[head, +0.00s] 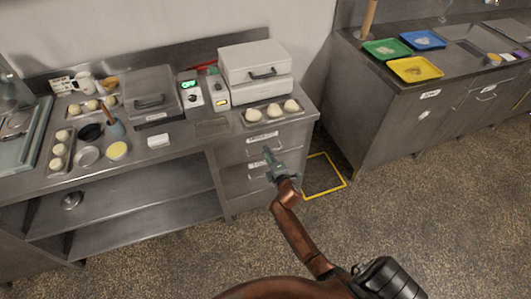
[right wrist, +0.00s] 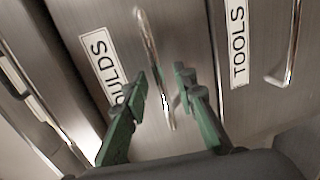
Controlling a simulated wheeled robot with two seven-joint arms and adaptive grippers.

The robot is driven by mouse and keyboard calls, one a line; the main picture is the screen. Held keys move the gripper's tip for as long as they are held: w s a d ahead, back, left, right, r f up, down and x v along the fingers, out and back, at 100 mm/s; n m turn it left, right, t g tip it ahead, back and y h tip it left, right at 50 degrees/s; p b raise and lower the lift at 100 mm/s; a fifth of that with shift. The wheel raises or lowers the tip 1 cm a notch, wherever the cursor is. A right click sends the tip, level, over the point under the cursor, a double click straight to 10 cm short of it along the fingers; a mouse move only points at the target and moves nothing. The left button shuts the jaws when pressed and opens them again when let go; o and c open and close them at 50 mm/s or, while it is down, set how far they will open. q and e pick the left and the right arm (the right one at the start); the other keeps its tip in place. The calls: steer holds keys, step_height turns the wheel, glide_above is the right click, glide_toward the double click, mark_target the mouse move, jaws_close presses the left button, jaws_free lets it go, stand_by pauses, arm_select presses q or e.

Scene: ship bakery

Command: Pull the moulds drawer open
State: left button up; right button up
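The moulds drawer (head: 285,136) is the upper drawer under the right end of the left counter and looks shut. In the right wrist view its label (right wrist: 100,56) is partly hidden by a finger. Its bar handle (right wrist: 152,60) runs between the two green fingers of my right gripper (right wrist: 161,80). The fingers stand apart, with visible gaps to the handle on both sides. In the head view my right gripper (head: 268,155) is in front of the drawer front and hides part of the handle. My left gripper is not in view.
The tools drawer (right wrist: 260,105), with its own handle (right wrist: 292,45), lies just below. A tray with dough balls (head: 273,114) and a press-like box (head: 255,65) stand on the counter above. A yellow floor outline (head: 341,174) lies to the right. The floor in front is clear.

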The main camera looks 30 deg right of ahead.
steer(key=shift+x, duration=0.85)
steer(key=shift+c, duration=0.4)
jaws_close()
